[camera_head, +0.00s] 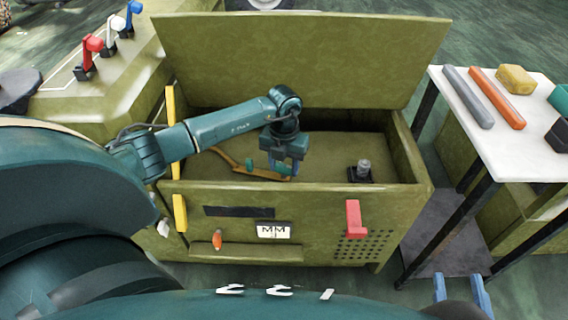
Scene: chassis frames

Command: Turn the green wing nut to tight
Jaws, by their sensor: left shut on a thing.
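The green wing nut (281,169) is inside the open olive chassis box, above an orange-brown strap (262,173) near the box's front wall. My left gripper (283,170) reaches down into the box from the left and is shut on the wing nut. The fingers hide much of the nut, so its exact turn angle and its seating cannot be told. My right gripper (460,285) shows only as two blue fingers at the bottom edge. They are spread apart with nothing between them, well away from the box.
The box's raised lid (300,60) stands behind my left arm. A dark fitting with a grey knob (363,167) is inside at right. A red lever (354,218) and orange knob (217,239) are on the front. A white table (510,140) holds several blocks at right.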

